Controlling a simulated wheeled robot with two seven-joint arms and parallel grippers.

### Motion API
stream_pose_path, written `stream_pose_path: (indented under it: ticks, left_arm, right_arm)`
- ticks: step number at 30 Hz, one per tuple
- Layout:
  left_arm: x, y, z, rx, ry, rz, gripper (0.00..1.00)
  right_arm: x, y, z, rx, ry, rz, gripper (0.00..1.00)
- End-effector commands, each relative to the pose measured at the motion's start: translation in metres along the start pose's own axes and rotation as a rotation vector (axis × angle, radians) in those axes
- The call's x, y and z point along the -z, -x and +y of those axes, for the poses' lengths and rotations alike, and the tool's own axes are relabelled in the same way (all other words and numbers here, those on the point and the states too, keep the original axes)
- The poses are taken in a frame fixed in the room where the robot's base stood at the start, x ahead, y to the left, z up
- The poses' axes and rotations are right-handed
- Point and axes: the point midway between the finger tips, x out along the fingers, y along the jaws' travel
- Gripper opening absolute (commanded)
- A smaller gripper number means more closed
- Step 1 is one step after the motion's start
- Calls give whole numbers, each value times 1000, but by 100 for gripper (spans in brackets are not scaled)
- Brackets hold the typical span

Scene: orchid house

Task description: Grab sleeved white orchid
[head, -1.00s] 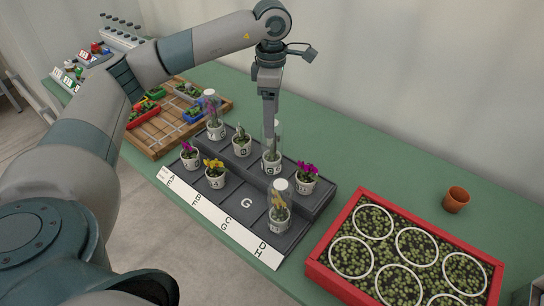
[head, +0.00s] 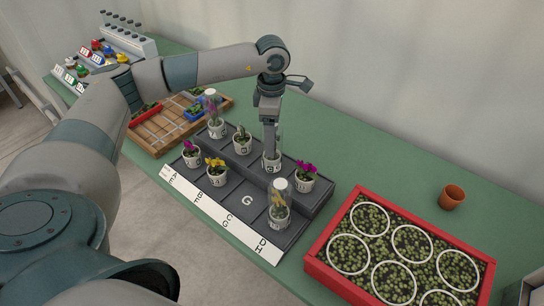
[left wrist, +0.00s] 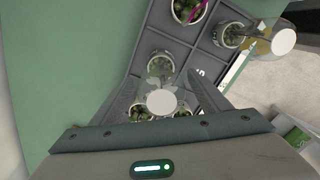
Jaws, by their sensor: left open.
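The sleeved white orchid stands upright in a white pot (head: 271,165) in the back row of the dark stepped tray (head: 246,202). In the head view my left gripper (head: 270,146) points straight down over it and hides most of the sleeve and flowers. In the left wrist view the clear sleeve with its white round top (left wrist: 162,103) and pale petals sits between the two spread fingers of my left gripper (left wrist: 165,98). The jaws are open, and I cannot tell whether a finger touches the sleeve. My right gripper is not in view.
A sleeved yellow orchid (head: 279,208) stands in front, and a sleeved purple one (head: 214,118) at the back left. Unsleeved potted plants stand close by, including a magenta one (head: 305,176). A red-framed seedling bed (head: 322,250) and terracotta pot (head: 452,197) are right.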

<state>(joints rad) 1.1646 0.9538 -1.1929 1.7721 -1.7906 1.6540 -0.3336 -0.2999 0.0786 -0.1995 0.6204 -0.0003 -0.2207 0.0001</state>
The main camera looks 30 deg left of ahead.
Motion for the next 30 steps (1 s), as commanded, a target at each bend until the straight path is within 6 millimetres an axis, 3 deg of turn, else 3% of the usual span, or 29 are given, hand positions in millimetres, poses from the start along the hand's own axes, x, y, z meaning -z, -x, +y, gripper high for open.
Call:
stream_pose_path:
  ticks: [5,12,26,30]
  left_arm:
    - [0,-16,-3,4,-1,2,70]
    - [0,-40,-2,2,-1,1,70]
    - [0,-42,-2,2,-1,1,70]
    - [0,-42,-2,2,-1,1,41]
  right_arm:
    - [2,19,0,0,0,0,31]
    - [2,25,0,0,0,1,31]
    - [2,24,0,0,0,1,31]
    - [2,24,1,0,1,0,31]
